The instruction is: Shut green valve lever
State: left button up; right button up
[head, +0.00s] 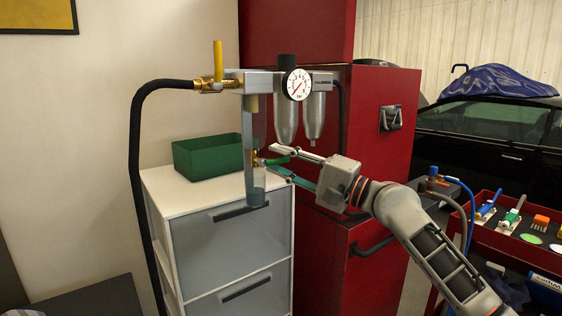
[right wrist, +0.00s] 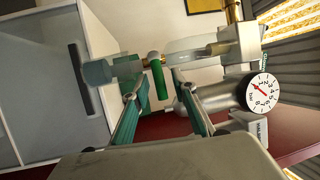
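The green valve lever (head: 277,161) sits on a small brass valve (head: 255,158) low on the grey air-filter assembly (head: 255,115). In the right wrist view the green lever (right wrist: 158,77) stands out from the brass fitting, between my two fingers. My right gripper (head: 271,158) is open, with one finger on each side of the lever. In the right wrist view gaps show between the lever and both fingers (right wrist: 158,92), so it does not look gripped. My left gripper is not in view.
A yellow lever (head: 218,60) and black hose (head: 135,150) are at the assembly's left; a pressure gauge (head: 298,84) is on its front. A green bin (head: 205,157) stands on the white drawer unit (head: 165,185). A red cabinet (head: 375,90) is behind my right gripper.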

jog(key=shift+d, duration=0.15)
jog(key=v, duration=1.1)
jog(key=shift+s+d, duration=0.25)
jog(key=shift+s, duration=0.1)
